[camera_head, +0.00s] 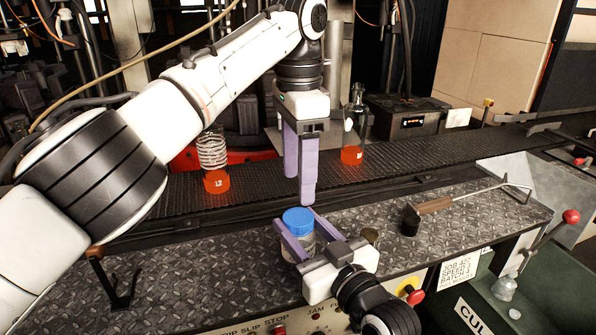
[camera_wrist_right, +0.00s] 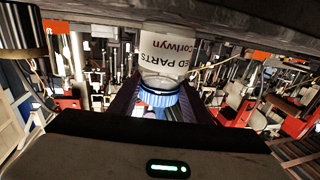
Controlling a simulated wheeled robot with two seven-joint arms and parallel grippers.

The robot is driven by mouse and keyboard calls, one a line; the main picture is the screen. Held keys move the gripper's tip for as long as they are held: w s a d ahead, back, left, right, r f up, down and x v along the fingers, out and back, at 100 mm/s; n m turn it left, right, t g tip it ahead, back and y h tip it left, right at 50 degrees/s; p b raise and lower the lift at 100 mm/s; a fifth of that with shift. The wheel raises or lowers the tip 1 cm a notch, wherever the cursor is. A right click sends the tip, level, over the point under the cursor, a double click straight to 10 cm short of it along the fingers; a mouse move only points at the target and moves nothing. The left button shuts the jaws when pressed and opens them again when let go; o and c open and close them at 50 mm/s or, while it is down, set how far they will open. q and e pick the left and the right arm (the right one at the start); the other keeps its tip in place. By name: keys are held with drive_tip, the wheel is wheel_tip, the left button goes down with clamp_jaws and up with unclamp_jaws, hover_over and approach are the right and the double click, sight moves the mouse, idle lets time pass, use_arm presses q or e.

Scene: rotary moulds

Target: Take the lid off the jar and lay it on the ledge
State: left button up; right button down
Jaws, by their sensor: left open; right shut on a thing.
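The clear jar (camera_head: 291,249) stands upright on the diamond-plate ledge (camera_head: 210,270), with its blue lid (camera_head: 298,220) on top. My right gripper (camera_head: 296,217) is shut on the jar, one purple finger on each side just below the lid. The right wrist view shows the jar upside down, with a white label (camera_wrist_right: 180,48) reading "ED PARTS Corlwyn" and the ribbed blue lid (camera_wrist_right: 160,98). My left gripper (camera_head: 300,190) is open and empty, pointing down just above the lid. The jar's lower part is partly hidden by my right gripper.
The ledge's left part is mostly bare.

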sight(298, 217)
use_arm(q)
wheel_tip(298, 217, down, 8)
drive_tip(key=shift+r, duration=0.1)
idle(0.4)
drive_tip(key=shift+c, duration=0.2)
drive_tip(key=c, duration=1)
drive_tip(key=n, duration=0.3)
drive_tip(key=shift+c, duration=0.2)
drive_tip(key=n, duration=0.3)
drive_tip(key=shift+n, duration=0.4)
drive_tip(key=shift+c, duration=0.2)
drive_tip(key=o, duration=1.2)
